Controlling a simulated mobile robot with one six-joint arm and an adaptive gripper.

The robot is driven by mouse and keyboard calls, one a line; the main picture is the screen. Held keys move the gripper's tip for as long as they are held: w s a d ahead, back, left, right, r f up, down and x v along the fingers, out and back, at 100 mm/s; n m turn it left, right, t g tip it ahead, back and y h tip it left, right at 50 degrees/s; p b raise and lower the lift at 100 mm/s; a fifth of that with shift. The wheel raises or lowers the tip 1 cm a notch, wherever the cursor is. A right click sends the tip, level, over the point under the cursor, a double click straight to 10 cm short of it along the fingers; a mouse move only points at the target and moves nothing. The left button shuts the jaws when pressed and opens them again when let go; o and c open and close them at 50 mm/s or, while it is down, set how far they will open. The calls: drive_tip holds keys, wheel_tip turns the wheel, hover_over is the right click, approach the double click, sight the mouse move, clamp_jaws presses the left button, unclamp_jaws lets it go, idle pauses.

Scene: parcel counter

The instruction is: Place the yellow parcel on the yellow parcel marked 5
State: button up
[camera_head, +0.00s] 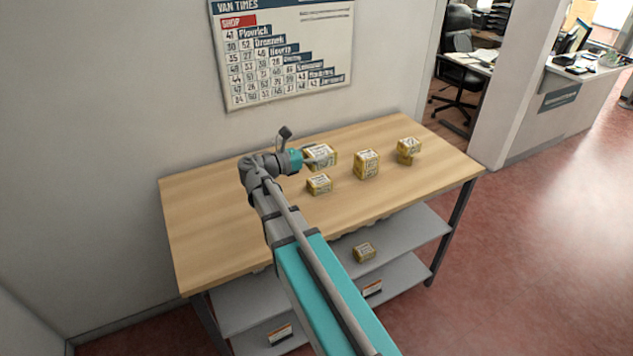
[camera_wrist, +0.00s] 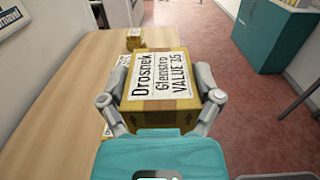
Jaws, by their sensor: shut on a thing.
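My gripper (camera_wrist: 160,102) is shut on a yellow parcel (camera_wrist: 158,118), with one finger at each side of it. Its white label reads "Drosnek", "Glenstro" and "VALUE 35". In the head view this parcel (camera_head: 326,153) appears at my gripper (camera_head: 314,160), over the back of the table; any gap beneath it cannot be judged. Other yellow parcels stand on the tabletop: a small one (camera_head: 319,185) in front, an upright one (camera_head: 366,165) to the right, and one or a small stack (camera_head: 408,148) farther right. No mark 5 is readable on any of them.
The wooden table (camera_head: 215,225) is clear on its left and front right. Another yellow parcel (camera_head: 364,252) lies on the grey shelf (camera_head: 415,233) below. A wall poster (camera_head: 283,50) hangs behind. The wrist view shows a yellow parcel (camera_wrist: 135,38) beyond the held one.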

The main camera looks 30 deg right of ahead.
sight(335, 162)
drive_tip(key=d+f+b, duration=0.1)
drive_tip(key=s+d+f+b, duration=0.1)
drive_tip(key=d, duration=0.1)
drive_tip(key=d+f+b, duration=0.1)
drive_tip(key=d+f, duration=0.1)
drive_tip(key=shift+s+b, duration=0.25)
drive_tip(key=shift+b, duration=0.1)
drive_tip(key=shift+s+d, duration=0.1)
drive_tip(key=shift+d, duration=0.25)
drive_tip(key=w+f+b, duration=0.3)
drive_tip(key=w, duration=0.1)
drive_tip(key=w+f+b, duration=0.3)
drive_tip(key=w, duration=0.1)
drive_tip(key=w+f+b, duration=0.3)
drive_tip(key=w, duration=0.2)
drive_tip(key=shift+w+d, duration=0.1)
drive_tip(key=shift+d, duration=0.15)
